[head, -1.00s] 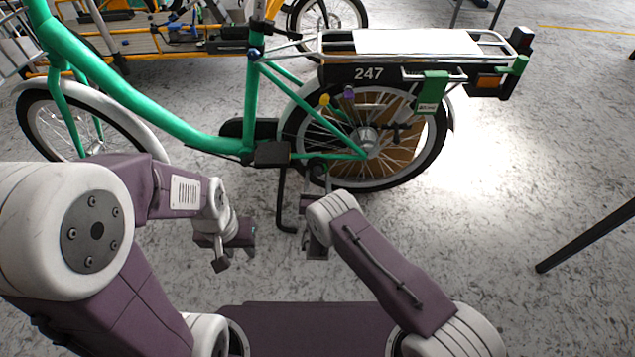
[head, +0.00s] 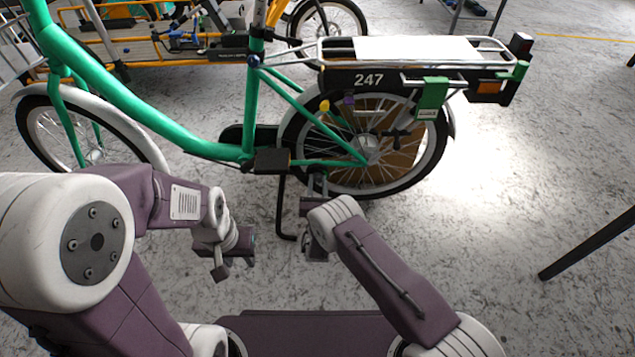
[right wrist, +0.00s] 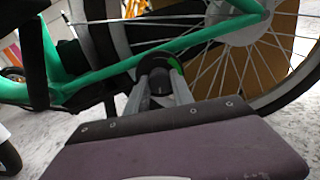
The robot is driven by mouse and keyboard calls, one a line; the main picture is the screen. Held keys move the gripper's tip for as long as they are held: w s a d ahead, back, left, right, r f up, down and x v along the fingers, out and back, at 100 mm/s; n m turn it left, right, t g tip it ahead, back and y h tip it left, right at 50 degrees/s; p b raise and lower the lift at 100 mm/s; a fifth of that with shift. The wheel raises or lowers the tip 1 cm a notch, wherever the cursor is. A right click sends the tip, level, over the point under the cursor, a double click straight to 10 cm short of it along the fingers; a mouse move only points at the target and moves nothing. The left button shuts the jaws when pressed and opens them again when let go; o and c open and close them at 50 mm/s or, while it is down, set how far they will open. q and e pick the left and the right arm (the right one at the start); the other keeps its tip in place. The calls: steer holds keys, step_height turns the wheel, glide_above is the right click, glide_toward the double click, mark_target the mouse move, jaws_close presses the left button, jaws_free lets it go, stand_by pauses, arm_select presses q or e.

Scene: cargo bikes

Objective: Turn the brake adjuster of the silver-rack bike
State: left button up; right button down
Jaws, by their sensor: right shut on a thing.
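The silver-rack bike (head: 208,150) has a green frame, a silver rear rack (head: 492,45) and the number 247 on a black side panel. It stands side-on in the head view. My right gripper (head: 318,182) is low beside the rear wheel, near the chainstay. In the right wrist view its fingers (right wrist: 160,88) are shut on a dark round knob (right wrist: 160,80) with a bright green edge, apparently the brake adjuster. The fingers cover much of it. My left gripper (head: 235,262) is open and empty above the floor, left of the kickstand.
The kickstand (head: 282,205) and pedal (head: 272,161) are close to my right gripper. The spoked rear wheel (head: 425,165) is just behind it. A yellow cargo bike (head: 150,45) stands at the back left. A dark leg (head: 590,243) slants at right. Floor between is clear.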

steer(key=n+p, duration=0.1)
steer(key=n, duration=0.4)
steer(key=shift+n, duration=0.4)
steer(key=n+p, duration=0.1)
steer(key=n, duration=0.9)
steer(key=shift+n, duration=0.4)
steer(key=n, duration=0.6)
steer(key=shift+d+p, duration=0.1)
steer(key=shift+p, duration=0.2)
steer(key=c, duration=1.1)
jaws_free()
